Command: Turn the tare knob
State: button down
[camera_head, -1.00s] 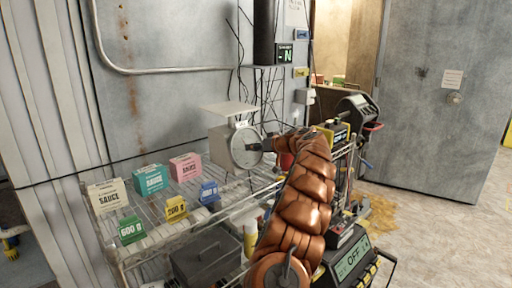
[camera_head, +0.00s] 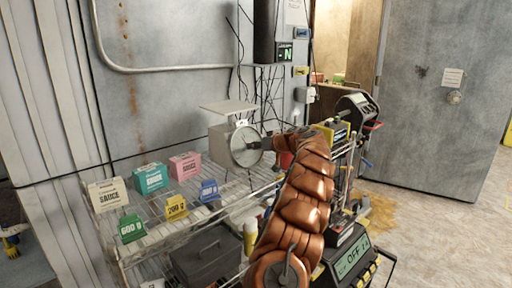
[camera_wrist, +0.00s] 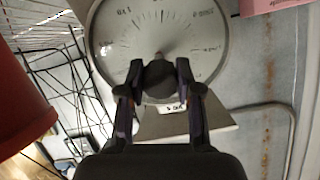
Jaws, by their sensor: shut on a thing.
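The kitchen scale (camera_head: 219,140) stands on the wire shelf, with a flat pan on top and a round white dial (camera_head: 243,158) facing my arm. In the wrist view the dial (camera_wrist: 122,38) fills the upper middle, upside down, with a thin pointer at its centre. The dark round tare knob (camera_wrist: 158,75) is at the dial's lower middle. My gripper (camera_wrist: 156,72) has a finger on each side of the knob and is shut on it. In the head view my gripper (camera_head: 266,143) meets the dial's right side and hides the knob.
White (camera_head: 108,195), teal (camera_head: 151,178) and pink (camera_head: 186,166) sauce boxes stand left of the scale. Green (camera_head: 131,229), yellow (camera_head: 176,208) and blue (camera_head: 209,191) weight cards line the shelf front. A red object (camera_wrist: 22,105) is close by at left in the wrist view.

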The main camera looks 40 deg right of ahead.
jog(key=shift+m, duration=0.4)
jog(key=m, duration=0.4)
jog(key=shift+r, duration=0.1)
jog(key=m+p, duration=0.2)
jog(key=m, duration=0.3)
jog(key=m+p, duration=0.2)
jog(key=m, duration=0.4)
jog(key=shift+r+p, duration=0.1)
jog(key=shift+p, duration=0.25)
jog(key=shift+m+p, duration=1.2)
jog(key=shift+m, duration=0.9)
jog(key=shift+f, duration=0.2)
jog(key=c, duration=0.8)
grip_release()
jog(key=shift+o, duration=0.2)
jog(key=shift+s, duration=0.15)
